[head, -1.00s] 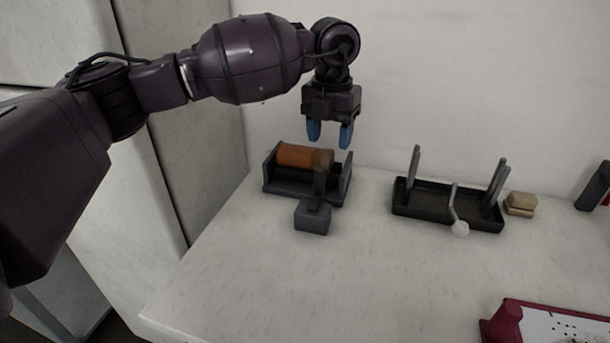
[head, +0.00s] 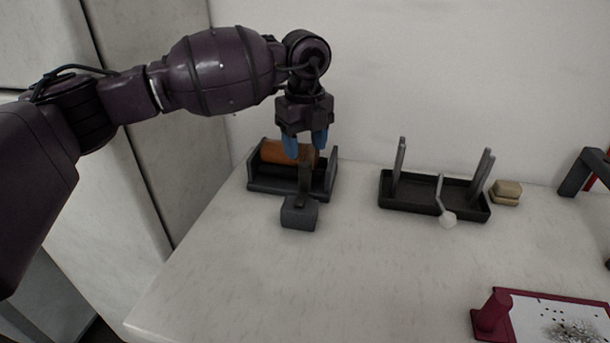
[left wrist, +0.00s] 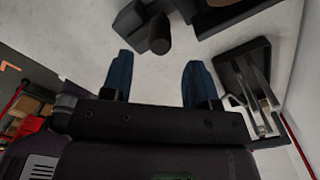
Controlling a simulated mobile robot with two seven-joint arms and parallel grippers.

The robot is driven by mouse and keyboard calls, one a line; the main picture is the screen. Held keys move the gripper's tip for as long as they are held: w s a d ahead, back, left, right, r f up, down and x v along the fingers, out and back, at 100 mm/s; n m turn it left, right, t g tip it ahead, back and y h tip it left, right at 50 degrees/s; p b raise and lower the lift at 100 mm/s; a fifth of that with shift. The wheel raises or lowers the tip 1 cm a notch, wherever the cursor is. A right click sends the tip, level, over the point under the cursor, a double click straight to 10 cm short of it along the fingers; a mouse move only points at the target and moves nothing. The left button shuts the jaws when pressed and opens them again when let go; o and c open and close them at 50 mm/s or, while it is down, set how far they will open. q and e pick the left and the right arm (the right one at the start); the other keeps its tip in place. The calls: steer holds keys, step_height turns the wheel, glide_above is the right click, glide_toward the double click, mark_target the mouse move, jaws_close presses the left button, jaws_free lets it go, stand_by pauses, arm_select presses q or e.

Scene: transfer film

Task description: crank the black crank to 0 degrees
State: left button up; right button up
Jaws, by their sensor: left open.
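The black crank (head: 304,187) is a dark upright arm with a grey block (head: 299,212) at its near end. It is on the front of a dark cradle (head: 262,184) that holds an orange-brown roller (head: 275,152). My left gripper (head: 305,151) has two blue fingers, open and pointing down. In the head view it overlaps the roller's right end, behind the crank arm; nothing is between the fingers. In the left wrist view the open fingers (left wrist: 158,60) are below a dark device with a round stub (left wrist: 157,35), probably the crank. My right gripper is not in view.
A black tray (head: 408,205) with two grey posts and a thin grey crank with a white knob (head: 448,219) stands to the right. Beside it lies a beige block (head: 506,192). A red-framed board (head: 490,315) is at the front right. The front middle of the table is clear.

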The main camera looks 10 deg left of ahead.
mark_target(306, 164)
arm_select(q)
step_height(306, 164, down, 7)
steer(key=shift+r+b, duration=0.1)
steer(key=shift+b, duration=0.4)
steer(key=shift+f, duration=0.45)
steer(key=shift+c, duration=0.3)
steer(key=c, duration=0.9)
steer(key=shift+o, duration=0.2)
steer(key=shift+d+r, duration=0.1)
